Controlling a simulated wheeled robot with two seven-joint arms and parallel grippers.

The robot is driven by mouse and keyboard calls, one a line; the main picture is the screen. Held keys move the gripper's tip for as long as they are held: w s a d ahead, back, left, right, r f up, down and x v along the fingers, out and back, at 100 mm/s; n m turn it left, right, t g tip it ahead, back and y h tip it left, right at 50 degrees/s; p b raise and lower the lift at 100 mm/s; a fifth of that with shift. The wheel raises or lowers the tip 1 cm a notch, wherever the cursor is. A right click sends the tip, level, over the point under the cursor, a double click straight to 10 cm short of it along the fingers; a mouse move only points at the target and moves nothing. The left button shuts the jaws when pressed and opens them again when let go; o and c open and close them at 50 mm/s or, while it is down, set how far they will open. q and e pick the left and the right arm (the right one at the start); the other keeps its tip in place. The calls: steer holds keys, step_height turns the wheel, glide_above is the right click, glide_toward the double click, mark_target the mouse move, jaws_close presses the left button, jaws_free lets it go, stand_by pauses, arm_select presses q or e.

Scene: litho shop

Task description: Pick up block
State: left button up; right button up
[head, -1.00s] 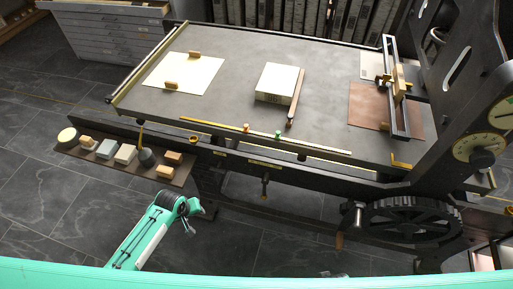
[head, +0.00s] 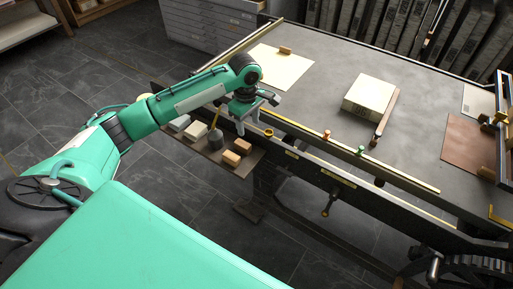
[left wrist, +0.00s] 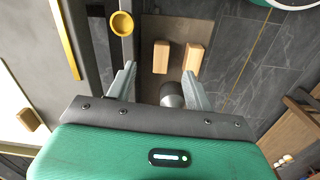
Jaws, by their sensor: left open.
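Two tan wooden blocks lie near the right end of the low side shelf in the head view, one behind (head: 242,146) and one in front (head: 231,158). In the left wrist view they show side by side, one between the fingertips (left wrist: 161,58) and one by the right finger (left wrist: 194,58). My left gripper (head: 257,114) is open and empty above that shelf end, apart from the blocks. It also shows in the left wrist view (left wrist: 160,56). A larger cream block (head: 369,95) lies on the press bed. My right gripper is out of view.
A dark round pot (head: 215,140) stands beside the wooden blocks, and pale blocks (head: 196,131) sit further left on the shelf. A brass ring (head: 268,132) is at the press edge. The press bed (head: 325,75) rises just behind the shelf.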

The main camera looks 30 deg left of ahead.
mark_target(245, 144)
arm_select(q)
steer(key=shift+n, duration=0.5)
steer(key=f, duration=0.3)
steer(key=a+f, duration=0.1)
steer(key=f, duration=0.3)
steer(key=shift+w+a+b, duration=0.2)
steer(key=shift+b, duration=0.2)
steer(key=f, duration=0.4)
steer(key=shift+s+a, duration=0.1)
steer(key=shift+s, duration=0.1)
steer(key=shift+f, duration=0.6)
steer(key=shift+c, duration=1.1)
steer(key=c, duration=0.8)
steer(key=shift+c, duration=0.3)
arm_select(e)
steer(key=r, duration=0.2)
steer(key=shift+w+a+r, duration=0.25)
steer(key=shift+a+r, duration=0.05)
arm_select(q)
steer(key=shift+r, duration=0.1)
arm_select(e)
steer(key=shift+w, duration=0.1)
